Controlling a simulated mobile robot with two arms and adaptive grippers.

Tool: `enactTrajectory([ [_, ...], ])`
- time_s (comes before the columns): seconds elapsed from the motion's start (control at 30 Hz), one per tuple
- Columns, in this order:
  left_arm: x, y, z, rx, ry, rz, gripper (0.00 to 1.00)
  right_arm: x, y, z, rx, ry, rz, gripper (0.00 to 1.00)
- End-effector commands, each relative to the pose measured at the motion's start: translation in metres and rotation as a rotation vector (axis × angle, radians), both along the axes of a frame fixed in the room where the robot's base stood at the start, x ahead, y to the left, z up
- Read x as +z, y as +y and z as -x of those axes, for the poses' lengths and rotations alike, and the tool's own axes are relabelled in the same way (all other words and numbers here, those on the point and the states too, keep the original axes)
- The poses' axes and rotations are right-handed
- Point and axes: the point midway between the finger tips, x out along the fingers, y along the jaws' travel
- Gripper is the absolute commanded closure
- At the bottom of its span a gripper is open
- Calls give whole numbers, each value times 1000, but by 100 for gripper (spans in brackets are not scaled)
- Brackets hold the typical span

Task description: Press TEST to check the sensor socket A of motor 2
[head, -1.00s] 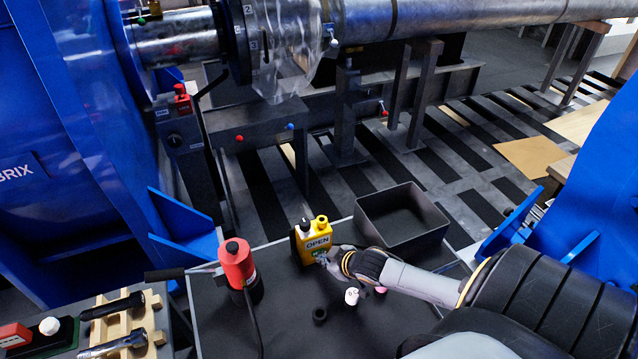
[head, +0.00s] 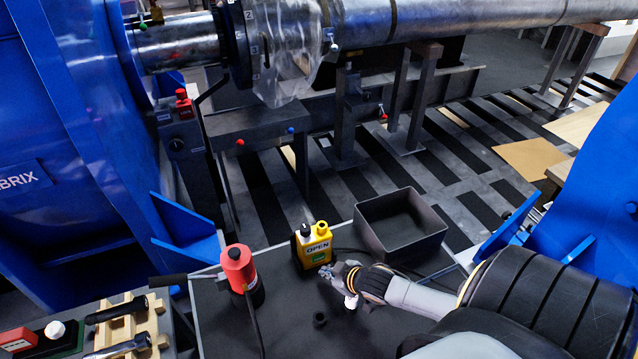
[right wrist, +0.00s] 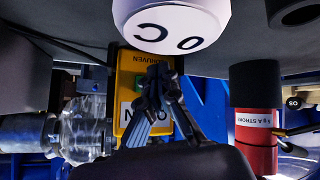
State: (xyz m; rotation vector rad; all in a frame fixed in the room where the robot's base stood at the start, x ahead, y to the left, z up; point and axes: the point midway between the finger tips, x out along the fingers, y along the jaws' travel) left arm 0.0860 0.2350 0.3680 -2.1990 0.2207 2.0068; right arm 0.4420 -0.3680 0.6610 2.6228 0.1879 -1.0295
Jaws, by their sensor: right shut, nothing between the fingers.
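The yellow tester (head: 322,239) stands upright on the dark bench top, with a black and a yellow plug on top. Its display reads OPEN, and a green button (head: 318,257) sits below it. The tester also shows upside down in the right wrist view (right wrist: 130,68). My right gripper (head: 325,271) is shut and empty, just in front of the tester's lower face and apparently a little clear of the button. Its fingers (right wrist: 156,82) cover part of the tester in the right wrist view. I cannot make out sensor socket A of motor 2. My left gripper is not in view.
A red cylinder (head: 238,267) with a handle stands left of the tester. An empty grey bin (head: 433,242) stands behind right. A white cap (head: 351,302), large in the right wrist view (right wrist: 172,17), and a black ring (head: 319,319) sit nearby. A wooden rack (head: 150,322) is at left.

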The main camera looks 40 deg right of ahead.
Motion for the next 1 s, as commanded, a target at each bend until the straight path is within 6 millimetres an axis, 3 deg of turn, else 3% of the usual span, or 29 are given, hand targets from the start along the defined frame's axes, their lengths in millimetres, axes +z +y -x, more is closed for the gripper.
enactTrajectory([
  [0.1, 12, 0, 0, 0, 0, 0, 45, 4, 4, 13, -2, 3, -1, 100],
  [0.4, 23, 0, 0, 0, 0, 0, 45, 2, 10, 34, -1, 1, 1, 100],
  [1.0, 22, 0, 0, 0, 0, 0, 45, 1, 11, 35, -1, 0, 1, 100],
])
